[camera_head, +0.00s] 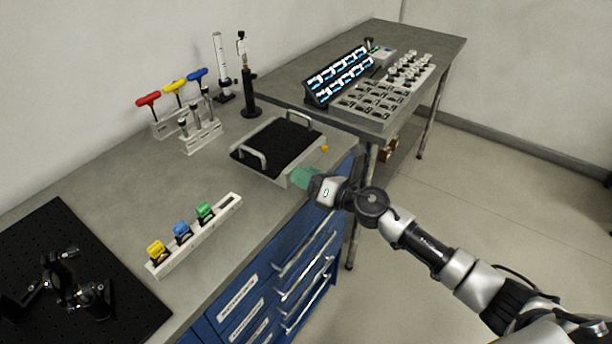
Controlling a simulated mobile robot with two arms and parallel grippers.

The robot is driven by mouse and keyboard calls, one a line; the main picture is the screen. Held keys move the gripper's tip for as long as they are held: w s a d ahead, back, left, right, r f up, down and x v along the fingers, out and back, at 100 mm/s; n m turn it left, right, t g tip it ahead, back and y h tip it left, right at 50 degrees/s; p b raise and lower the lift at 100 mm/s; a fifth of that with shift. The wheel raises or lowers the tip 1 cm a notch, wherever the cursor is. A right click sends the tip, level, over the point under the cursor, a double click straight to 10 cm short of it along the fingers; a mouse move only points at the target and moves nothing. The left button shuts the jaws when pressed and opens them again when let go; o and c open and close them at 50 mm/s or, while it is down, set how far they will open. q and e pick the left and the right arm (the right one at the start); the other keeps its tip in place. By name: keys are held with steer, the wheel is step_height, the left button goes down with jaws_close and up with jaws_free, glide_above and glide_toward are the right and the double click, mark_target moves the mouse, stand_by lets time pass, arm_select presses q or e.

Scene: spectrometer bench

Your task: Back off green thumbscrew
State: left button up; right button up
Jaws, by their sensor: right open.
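The low grey unit (263,176) with a black top and two handles stands at the bench's right edge. A small yellow knob (324,149) shows on its right side. My right gripper (304,178) is at the unit's near right corner, its arm coming in from the lower right. It is open. A dull green patch shows at its tip; I cannot tell whether this is the green thumbscrew or part of the fingers, nor whether they touch. No other green thumbscrew shows on the unit. My left gripper is not in view.
A pale rack (168,267) with yellow, blue and green-topped pieces lies in front. A black breadboard (115,290) with mounts is at lower left. Hex drivers (173,88) stand at the back. A second table (440,48) holds trays. Blue drawers (250,290) lie below the bench edge.

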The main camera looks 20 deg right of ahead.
steer(key=shift+d, duration=0.1)
steer(key=b+v, duration=0.3)
steer(key=v, duration=0.7)
steer(key=shift+s+d, duration=0.2)
steer(key=shift+s, duration=0.1)
